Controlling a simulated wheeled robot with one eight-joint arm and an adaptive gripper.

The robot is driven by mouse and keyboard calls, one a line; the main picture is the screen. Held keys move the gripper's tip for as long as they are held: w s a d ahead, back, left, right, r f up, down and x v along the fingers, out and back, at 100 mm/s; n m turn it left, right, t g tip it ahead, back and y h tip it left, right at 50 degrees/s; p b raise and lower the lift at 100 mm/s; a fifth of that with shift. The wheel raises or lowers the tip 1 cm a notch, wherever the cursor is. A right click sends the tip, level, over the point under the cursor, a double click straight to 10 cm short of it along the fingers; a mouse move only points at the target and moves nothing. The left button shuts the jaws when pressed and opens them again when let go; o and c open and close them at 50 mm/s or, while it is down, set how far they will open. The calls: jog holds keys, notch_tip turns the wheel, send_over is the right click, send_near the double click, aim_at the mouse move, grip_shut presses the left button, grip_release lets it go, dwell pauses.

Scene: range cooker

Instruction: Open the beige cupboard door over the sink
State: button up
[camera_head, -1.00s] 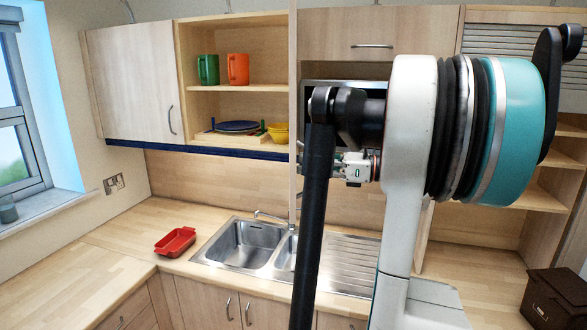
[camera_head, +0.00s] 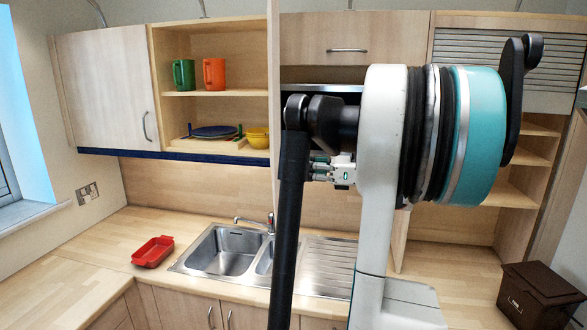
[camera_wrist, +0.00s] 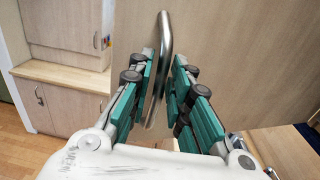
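The beige cupboard door (camera_head: 273,100) shows as a thin upright strip in the head view, edge-on to me, beside the open compartment over the sink (camera_head: 225,250). It stands swung out from the cupboard. In the wrist view its flat face (camera_wrist: 240,60) fills the right side, with a curved metal handle (camera_wrist: 166,40) on it. My gripper (camera_wrist: 164,75) has its green-padded fingers on either side of the handle, with a gap visible at the right finger. In the head view my gripper (camera_head: 318,168) is beside the door's lower part, partly hidden by my arm.
The open compartment holds a green mug (camera_head: 184,74), an orange mug (camera_head: 214,74), a blue plate (camera_head: 214,131) and a yellow bowl (camera_head: 257,138). A shut cupboard (camera_head: 103,90) is to its left. A red dish (camera_head: 153,252) and a brown box (camera_head: 540,297) stand on the worktop.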

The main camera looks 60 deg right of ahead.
jog(key=v, duration=1.1)
jog(key=shift+s, duration=0.1)
